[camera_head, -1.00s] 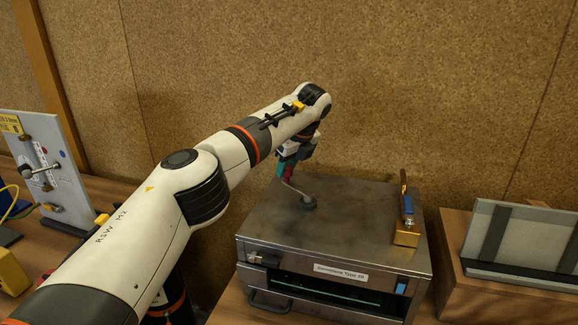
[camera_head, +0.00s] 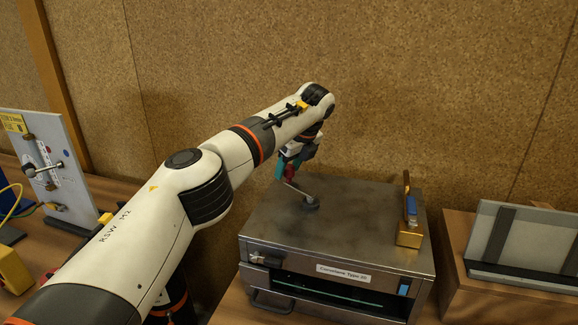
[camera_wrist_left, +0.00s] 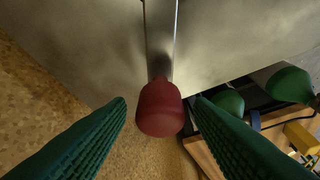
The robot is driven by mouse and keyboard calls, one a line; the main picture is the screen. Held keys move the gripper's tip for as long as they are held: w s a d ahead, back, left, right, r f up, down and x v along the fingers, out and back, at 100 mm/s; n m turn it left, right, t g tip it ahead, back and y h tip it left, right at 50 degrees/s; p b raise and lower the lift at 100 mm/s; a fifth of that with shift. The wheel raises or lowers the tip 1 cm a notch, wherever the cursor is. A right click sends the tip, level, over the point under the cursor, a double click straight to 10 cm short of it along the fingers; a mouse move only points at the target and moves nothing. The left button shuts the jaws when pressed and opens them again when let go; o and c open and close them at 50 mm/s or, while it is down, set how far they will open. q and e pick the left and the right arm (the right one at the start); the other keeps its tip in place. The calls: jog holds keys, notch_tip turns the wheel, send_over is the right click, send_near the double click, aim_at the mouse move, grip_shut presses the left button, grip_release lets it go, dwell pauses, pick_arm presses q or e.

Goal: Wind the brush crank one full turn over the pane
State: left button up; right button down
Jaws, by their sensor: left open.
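The brush crank (camera_head: 300,194) is a metal arm on a round hub on top of the grey steel box, and it points toward the back left from the hub. Its red knob (camera_head: 290,173) stands at the outer end. My left gripper (camera_head: 287,172) is open, with teal fingers on both sides of the knob. In the left wrist view the red knob (camera_wrist_left: 160,108) sits between the ribbed fingers, with a visible gap on each side. The crank arm (camera_wrist_left: 160,38) runs away from it. The pane is not clearly seen; the box's front slot (camera_head: 335,290) is dark. My right gripper is out of view.
A brass block with a blue-and-brown upright piece (camera_head: 409,232) stands on the box's right side. A framed grey panel (camera_head: 525,240) stands on a wooden block to the right. A white board with fittings (camera_head: 52,165) is at the left. A cork wall is close behind.

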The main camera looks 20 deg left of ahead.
aim_at(301, 188)
pick_arm(q)
jog(key=shift+d+r, duration=0.2)
jog(key=shift+r, duration=0.3)
jog(key=v, duration=1.1)
jog(key=shift+s+f, duration=0.1)
